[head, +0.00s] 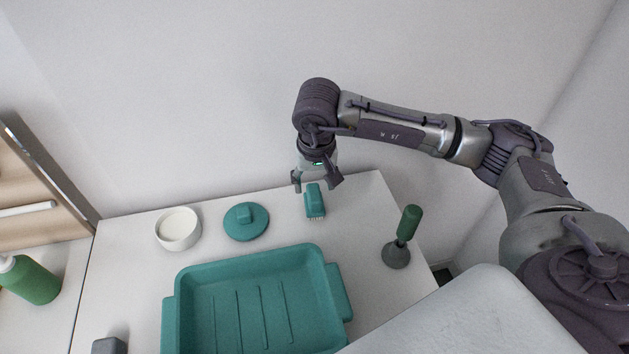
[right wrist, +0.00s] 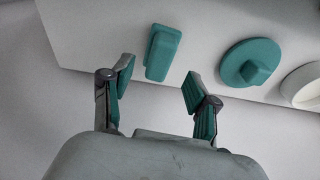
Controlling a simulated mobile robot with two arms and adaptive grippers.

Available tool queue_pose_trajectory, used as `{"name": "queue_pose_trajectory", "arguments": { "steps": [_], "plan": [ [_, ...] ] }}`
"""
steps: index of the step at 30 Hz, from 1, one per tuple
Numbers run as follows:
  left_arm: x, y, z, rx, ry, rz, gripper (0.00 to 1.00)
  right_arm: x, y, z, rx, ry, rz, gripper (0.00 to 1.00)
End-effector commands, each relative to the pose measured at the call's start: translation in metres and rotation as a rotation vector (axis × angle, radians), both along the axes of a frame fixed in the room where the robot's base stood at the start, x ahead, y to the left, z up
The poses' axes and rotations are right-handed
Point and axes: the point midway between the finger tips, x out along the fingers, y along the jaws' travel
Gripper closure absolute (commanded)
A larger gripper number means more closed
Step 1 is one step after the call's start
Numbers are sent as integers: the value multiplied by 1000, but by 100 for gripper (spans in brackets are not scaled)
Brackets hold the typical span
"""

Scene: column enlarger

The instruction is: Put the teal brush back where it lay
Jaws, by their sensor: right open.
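The teal brush (head: 315,201) lies on the white table near its back edge, bristles toward the front. My right gripper (head: 317,183) is open just behind and above the brush's back end in the head view. In the right wrist view the brush (right wrist: 163,52) shows beyond and between the open fingertips (right wrist: 159,75), with nothing held. I cannot tell whether a finger touches it. My left gripper is not in view.
A teal lid with a knob (head: 245,222) and a white bowl (head: 178,229) are left of the brush. A large teal tray (head: 329,262) lies in front. A green-handled tool on a grey base (head: 397,254) stands at right. A green bottle (head: 30,281) is far left.

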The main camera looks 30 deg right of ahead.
Motion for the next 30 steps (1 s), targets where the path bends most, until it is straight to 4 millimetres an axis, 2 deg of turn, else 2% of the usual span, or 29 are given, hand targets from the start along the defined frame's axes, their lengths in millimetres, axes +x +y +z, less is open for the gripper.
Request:
{"name": "queue_pose_trajectory", "arguments": {
  "steps": [19, 30],
  "plan": [
    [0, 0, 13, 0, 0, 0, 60, -3, 1, 27, -1, -2, 0, 40],
    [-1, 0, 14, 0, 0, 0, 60, -4, 1, 29, 0, -1, 0, 40]
  ]
}}
